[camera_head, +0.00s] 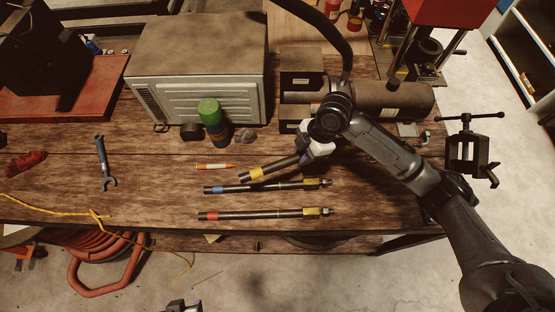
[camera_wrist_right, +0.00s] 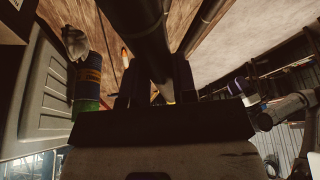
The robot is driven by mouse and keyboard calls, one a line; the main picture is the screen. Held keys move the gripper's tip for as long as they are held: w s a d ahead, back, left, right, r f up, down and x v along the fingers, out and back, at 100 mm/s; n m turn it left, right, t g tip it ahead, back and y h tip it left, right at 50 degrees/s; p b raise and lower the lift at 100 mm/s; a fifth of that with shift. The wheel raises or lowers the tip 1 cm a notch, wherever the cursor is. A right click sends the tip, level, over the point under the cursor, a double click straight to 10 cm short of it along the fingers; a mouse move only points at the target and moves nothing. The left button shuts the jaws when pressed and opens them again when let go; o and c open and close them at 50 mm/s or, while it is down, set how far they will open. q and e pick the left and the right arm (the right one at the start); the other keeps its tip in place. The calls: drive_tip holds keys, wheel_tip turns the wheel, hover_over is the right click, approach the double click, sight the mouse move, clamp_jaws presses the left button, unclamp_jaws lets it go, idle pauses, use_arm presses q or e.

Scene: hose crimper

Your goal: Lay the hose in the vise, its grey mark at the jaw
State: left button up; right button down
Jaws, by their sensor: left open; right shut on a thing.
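The yellow-banded hose (camera_head: 270,171) is dark and sits tilted above the tabletop. My right gripper (camera_head: 304,158) is shut on it near its right part, which the gripper hides. In the right wrist view the dark hose (camera_wrist_right: 149,38) runs between the fingers. Its grey mark cannot be made out. A black vise (camera_head: 468,152) with a T-bar handle is at the table's right edge, well right of the gripper. My left gripper (camera_head: 182,306) shows only partly at the bottom edge, open and away from the hose.
A blue-banded hose (camera_head: 255,187) and a red-banded hose (camera_head: 255,215) lie in front. An orange marker (camera_head: 214,166), a green-capped can (camera_head: 212,122), a grey box (camera_head: 200,75) and a wrench (camera_head: 104,162) are left. A grey cylindrical machine (camera_head: 395,98) stands behind my right arm.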

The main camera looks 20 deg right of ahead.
drive_tip(key=shift+w+a+f, duration=0.95)
drive_tip(key=shift+w+f, duration=0.05)
drive_tip(key=shift+f, duration=0.5)
drive_tip(key=shift+w+a+f, duration=1)
drive_tip(key=shift+w+f, duration=0.05)
drive_tip(key=shift+f, duration=0.4)
drive_tip(key=shift+w+a+f, duration=0.95)
drive_tip(key=shift+w+f, duration=0.05)
drive_tip(key=shift+f, duration=0.5)
drive_tip(key=shift+f, duration=0.45)
drive_tip(key=shift+f, duration=0.15)
drive_tip(key=c, duration=0.9)
unclamp_jaws()
